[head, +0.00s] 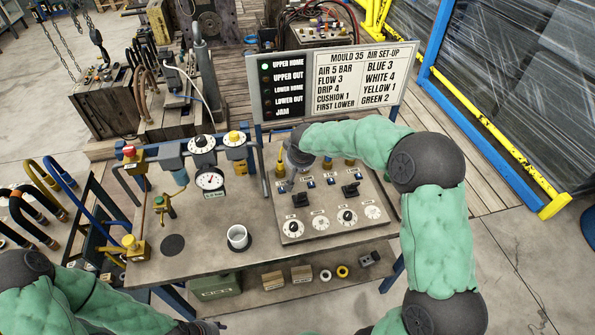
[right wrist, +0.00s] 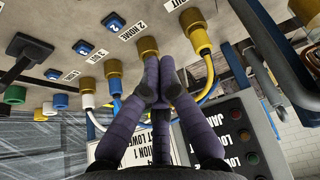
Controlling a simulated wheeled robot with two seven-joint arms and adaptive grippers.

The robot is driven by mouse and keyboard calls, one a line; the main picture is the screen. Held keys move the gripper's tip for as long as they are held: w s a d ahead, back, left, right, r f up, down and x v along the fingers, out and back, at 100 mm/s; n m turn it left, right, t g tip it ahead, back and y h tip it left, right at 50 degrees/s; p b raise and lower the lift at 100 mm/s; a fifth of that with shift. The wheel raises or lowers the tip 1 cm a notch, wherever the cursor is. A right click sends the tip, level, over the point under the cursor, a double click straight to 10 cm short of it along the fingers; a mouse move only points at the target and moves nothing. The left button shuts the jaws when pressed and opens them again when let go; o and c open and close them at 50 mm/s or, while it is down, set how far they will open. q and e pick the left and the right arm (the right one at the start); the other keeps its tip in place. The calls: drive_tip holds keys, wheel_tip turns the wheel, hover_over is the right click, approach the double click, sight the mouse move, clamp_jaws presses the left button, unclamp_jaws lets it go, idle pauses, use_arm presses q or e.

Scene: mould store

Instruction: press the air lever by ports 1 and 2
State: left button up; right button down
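The grey valve panel (head: 330,205) lies on the bench with brass ports along its far edge. Two black levers stand on it: a left one (head: 300,200), on the side of ports 1 and 2, and a right one (head: 350,190). My right gripper (head: 298,158) is over the panel's far left corner. In the right wrist view its fingers (right wrist: 160,90) are together, with nothing visible between them, close to the brass port (right wrist: 147,47) labelled 2 HOME; contact is unclear. A yellow hose (right wrist: 201,42) sits in the port beside it. My left gripper (head: 200,328) is barely visible at the bottom edge.
A sign board (head: 335,80) with lamps stands behind the panel. Hoses hang on a rack (head: 95,215) at far left. A black lever (right wrist: 22,46) shows at left in the wrist view.

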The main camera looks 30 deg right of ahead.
use_arm(q)
drive_tip(key=shift+w+r+p, duration=0.2)
drive_tip(key=shift+r+p, duration=0.3)
drive_tip(key=shift+r, duration=0.1)
use_arm(e)
drive_tip(key=s+a+r, duration=0.1)
drive_tip(key=s+r, duration=0.5)
drive_tip(key=r, duration=0.1)
drive_tip(key=shift+a+r, duration=0.2)
drive_tip(key=shift+a, duration=0.05)
drive_tip(key=shift+s, duration=0.1)
